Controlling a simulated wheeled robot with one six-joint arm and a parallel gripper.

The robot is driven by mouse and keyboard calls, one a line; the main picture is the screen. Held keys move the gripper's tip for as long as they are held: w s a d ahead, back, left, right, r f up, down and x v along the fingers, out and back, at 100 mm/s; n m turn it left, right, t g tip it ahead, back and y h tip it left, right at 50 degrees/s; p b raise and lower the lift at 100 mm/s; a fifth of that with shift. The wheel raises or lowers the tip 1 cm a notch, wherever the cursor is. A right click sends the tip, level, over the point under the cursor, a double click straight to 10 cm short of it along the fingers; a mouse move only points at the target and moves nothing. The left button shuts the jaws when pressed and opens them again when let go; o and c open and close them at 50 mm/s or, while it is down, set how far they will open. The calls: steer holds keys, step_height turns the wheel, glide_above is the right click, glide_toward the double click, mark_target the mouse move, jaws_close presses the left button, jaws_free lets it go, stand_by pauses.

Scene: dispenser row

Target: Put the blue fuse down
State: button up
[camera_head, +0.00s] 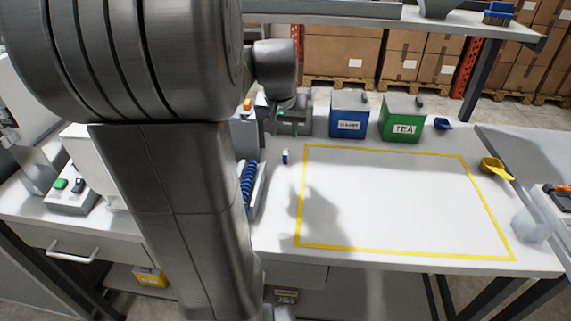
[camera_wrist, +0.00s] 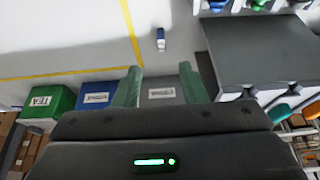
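The blue fuse is a small blue and white piece (camera_head: 285,157) on the white bench top, just outside the left side of the yellow outline. It looks upright in the head view. It also shows in the wrist view (camera_wrist: 161,40), beyond the fingertips and roughly in line with the gap between them. My gripper (camera_wrist: 160,70) is open, its two greenish fingers apart with nothing between them. In the head view my arm covers much of the left side, and the fingers are hard to make out.
A blue box (camera_head: 349,125) and a green box labelled TEA (camera_head: 404,128) stand at the back. A yellow scoop (camera_head: 494,168) lies at the right. A rack with blue pieces (camera_head: 250,188) is beside my arm. The yellow-outlined area (camera_head: 400,151) is empty.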

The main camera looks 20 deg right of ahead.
mark_target(286, 152)
steer(key=x, duration=0.8)
steer(key=shift+w+f, duration=0.15)
steer(key=shift+f, duration=0.05)
steer(key=x, duration=0.4)
steer(key=shift+w+d+r, duration=0.15)
steer(key=shift+w, duration=0.2)
steer(key=shift+w+d+f, duration=0.1)
steer(key=shift+w+f, duration=0.1)
steer(key=shift+f, duration=0.4)
jaws_close()
